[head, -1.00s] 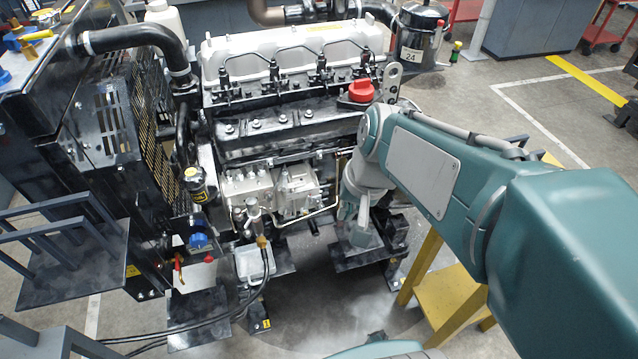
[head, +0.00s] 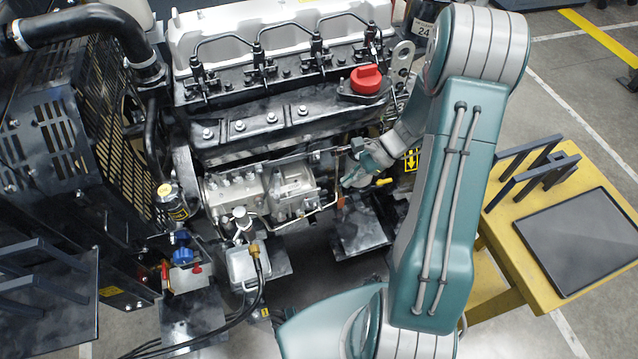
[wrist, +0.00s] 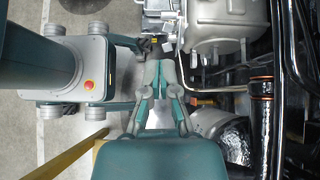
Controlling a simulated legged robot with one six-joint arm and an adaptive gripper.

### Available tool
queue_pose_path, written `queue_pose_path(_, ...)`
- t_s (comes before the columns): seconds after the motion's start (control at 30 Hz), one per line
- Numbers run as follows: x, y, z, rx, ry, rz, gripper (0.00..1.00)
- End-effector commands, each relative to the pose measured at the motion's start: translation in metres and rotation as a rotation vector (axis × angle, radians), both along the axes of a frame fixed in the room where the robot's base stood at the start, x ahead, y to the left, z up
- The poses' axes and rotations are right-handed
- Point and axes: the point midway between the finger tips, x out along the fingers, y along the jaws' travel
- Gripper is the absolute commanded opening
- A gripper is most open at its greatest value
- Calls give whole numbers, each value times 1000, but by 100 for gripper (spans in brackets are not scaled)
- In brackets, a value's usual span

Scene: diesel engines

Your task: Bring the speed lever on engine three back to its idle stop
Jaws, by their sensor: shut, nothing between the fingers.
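The engine (head: 270,125) fills the middle of the head view, with its silver fuel pump (head: 235,190) low on the near side. The pump housing also shows at the top of the wrist view (wrist: 215,25). My gripper (head: 350,179) is beside the right end of the pump, pointing down and left. In the wrist view my gripper (wrist: 160,65) has its two fingers together and empty, left of and below the housing. A small dark part lies just beyond the tips; I cannot tell if they touch. I cannot make out the speed lever or its stop for certain.
A thin metal pipe (wrist: 215,88) curves near the fingers. A yellow-ended part (head: 383,182) sits right of the gripper. A red cap (head: 366,78) stands above. A yellow stand (head: 495,225) with a dark tray (head: 585,240) is at right. Black hoses run low left.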

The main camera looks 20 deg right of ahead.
Motion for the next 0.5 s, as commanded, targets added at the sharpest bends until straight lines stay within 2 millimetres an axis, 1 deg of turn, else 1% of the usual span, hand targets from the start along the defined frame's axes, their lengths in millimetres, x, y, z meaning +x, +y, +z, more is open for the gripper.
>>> queue_pose_path(0.03, 0, -2, -7, 17, 18, -25, 0)
queue_pose_path(0.07, 0, -2, -10, 23, 26, -35, 0)
queue_pose_path(0.17, 0, -2, -14, 34, 35, -53, 0)
queue_pose_path(0.27, 0, 2, -18, 36, 38, -54, 0)
queue_pose_path(0.37, 0, 12, -27, 36, 39, -51, 0)
queue_pose_path(0.5, 0, 32, -43, 36, 39, -49, 0)
